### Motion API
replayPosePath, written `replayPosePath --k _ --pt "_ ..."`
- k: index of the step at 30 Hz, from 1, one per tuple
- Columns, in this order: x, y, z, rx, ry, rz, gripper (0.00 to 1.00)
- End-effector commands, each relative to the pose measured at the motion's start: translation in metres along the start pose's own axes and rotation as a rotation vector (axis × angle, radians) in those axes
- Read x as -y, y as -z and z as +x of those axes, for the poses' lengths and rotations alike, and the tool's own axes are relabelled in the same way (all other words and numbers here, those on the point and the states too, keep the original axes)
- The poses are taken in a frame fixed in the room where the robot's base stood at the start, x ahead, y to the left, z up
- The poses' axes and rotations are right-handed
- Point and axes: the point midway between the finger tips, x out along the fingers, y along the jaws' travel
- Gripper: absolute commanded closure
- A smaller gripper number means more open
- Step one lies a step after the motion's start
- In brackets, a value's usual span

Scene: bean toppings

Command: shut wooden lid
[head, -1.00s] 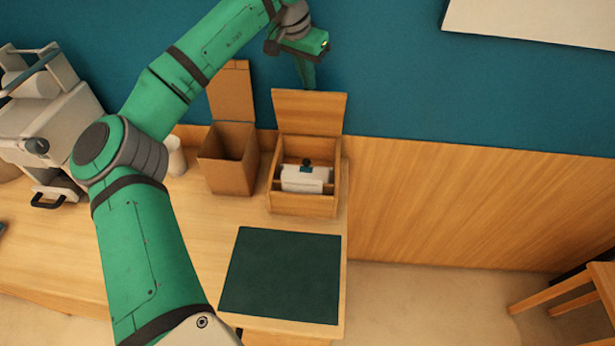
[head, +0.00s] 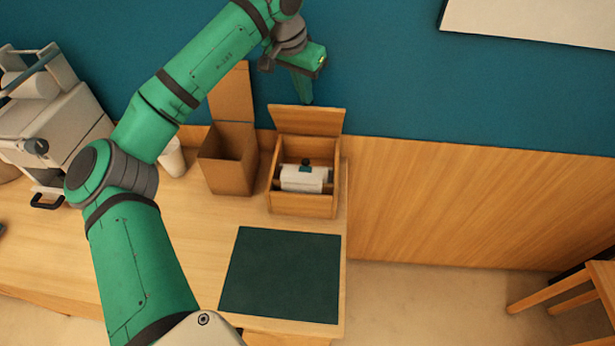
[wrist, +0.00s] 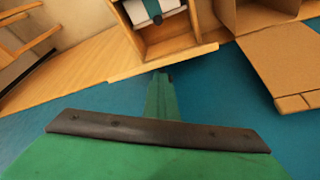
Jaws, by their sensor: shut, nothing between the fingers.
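The wooden lid (head: 307,121) is hinged at the back of a wooden box (head: 303,206). A white object with a dark knob (head: 303,178) sits inside the box. My gripper (head: 306,101) is shut and empty, pointing down at the lid's top edge from behind. In the wrist view, my gripper (wrist: 162,76) is by the lid's edge (wrist: 165,63), which shows as a thin strip. Whether they touch is hard to tell.
An open cardboard box (head: 228,172) with its flap up stands just left of the wooden box. A white cup (head: 172,158) and a pale machine (head: 55,115) are further left. A dark green mat (head: 280,275) lies in front. The blue wall is close behind.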

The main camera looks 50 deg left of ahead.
Motion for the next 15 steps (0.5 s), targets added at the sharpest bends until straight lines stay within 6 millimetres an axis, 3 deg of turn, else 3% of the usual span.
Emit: replayPosePath --k 1,15 --pt "-0.004 -0.01 0.022 0.035 -0.014 -0.002 1.0" --pt "-0.014 -0.027 0.022 0.033 -0.014 -0.003 1.0"
